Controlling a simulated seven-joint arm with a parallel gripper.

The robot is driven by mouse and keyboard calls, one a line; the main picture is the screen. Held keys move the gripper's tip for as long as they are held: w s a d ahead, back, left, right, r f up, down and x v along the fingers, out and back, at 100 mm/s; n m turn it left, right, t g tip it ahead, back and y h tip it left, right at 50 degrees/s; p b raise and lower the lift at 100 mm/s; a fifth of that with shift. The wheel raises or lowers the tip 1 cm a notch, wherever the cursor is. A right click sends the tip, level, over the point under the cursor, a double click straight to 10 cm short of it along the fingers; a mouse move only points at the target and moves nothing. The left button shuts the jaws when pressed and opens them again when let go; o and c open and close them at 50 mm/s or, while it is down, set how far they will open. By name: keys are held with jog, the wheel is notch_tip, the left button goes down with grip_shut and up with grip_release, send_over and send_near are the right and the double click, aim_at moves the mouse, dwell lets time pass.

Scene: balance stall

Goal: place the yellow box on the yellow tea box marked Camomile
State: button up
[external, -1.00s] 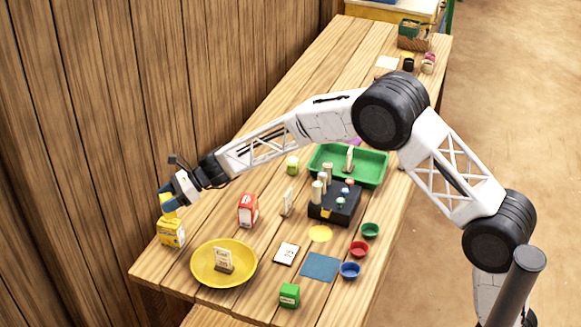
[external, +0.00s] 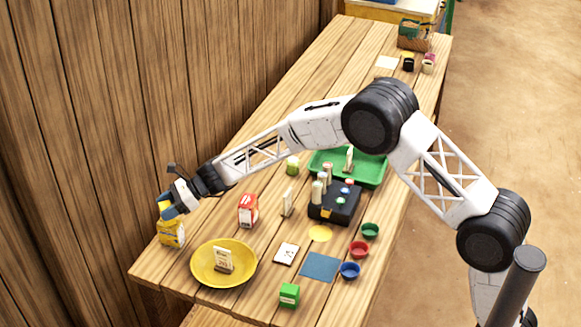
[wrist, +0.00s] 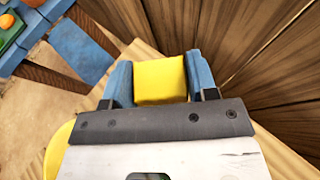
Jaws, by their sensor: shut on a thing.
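The yellow tea box (external: 171,236) stands upright near the table's left front corner, close to the plank wall. My gripper (external: 167,207) is directly over it, pointing down. In the wrist view my gripper (wrist: 160,82) is shut on the yellow box (wrist: 160,78), with a blue finger on each side. In the external view the held box is mostly hidden by the fingers and merges with the top of the tea box. I cannot tell whether the two touch. The tea box is hidden behind the held box in the wrist view.
A yellow plate (external: 244,279) with a small sign stands right of the tea box. A red and white box (external: 248,211) stands further back. The plank wall (external: 75,150) is close on the left. A green tray (external: 374,179) and a dark rack (external: 345,212) are further right.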

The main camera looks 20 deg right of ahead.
jog(key=shift+f, duration=0.15)
jog(key=o, duration=0.9)
jog(key=shift+o, duration=0.2)
jog(key=shift+d+r, duration=0.15)
jog(key=shift+r, duration=0.1)
jog(key=v, duration=1.1)
jog(key=shift+d, duration=0.4)
